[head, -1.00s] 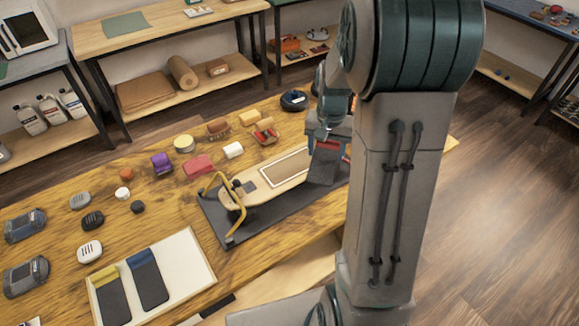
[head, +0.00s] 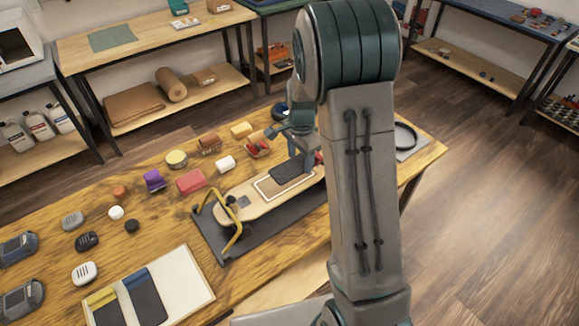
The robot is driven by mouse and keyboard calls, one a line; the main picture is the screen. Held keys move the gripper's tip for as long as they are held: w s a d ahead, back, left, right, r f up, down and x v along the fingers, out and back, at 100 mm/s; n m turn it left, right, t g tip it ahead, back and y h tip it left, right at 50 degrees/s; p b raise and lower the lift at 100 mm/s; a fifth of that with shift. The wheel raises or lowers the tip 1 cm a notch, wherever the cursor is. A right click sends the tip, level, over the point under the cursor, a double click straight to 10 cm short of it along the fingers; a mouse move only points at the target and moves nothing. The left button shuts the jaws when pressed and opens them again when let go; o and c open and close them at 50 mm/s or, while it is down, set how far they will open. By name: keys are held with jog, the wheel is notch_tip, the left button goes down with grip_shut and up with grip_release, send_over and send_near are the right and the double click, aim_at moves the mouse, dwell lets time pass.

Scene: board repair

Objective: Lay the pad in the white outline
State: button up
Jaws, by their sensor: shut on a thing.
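The light wooden board (head: 240,208) lies on a dark mat (head: 211,231), with a yellow bar clamp (head: 236,238) over its left end. The white outline (head: 263,196) is on the board's middle; its left part shows. My gripper (head: 298,160) is above the right part of the board, shut on a dark grey pad (head: 291,172). The pad looks near flat and overlaps the upper right part of the outline in the picture. I cannot tell whether it touches the board. My arm hides the board's right end.
A white tray (head: 191,279) at the front holds a yellow-ended pad (head: 106,308) and a blue-ended pad (head: 144,298). A black ring (head: 405,135) lies right of my arm.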

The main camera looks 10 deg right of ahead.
aim_at(289, 161)
jog(key=w+a+f, duration=0.1)
jog(key=a+f, duration=0.1)
jog(key=shift+w+a, duration=0.35)
jog(key=shift+f+p, duration=0.55)
jog(key=shift+f, duration=1.45)
jog(key=shift+f, duration=0.25)
jog(key=o, duration=1)
jog(key=shift+r, duration=0.1)
jog(key=shift+c, duration=0.2)
jog(key=shift+r, duration=0.1)
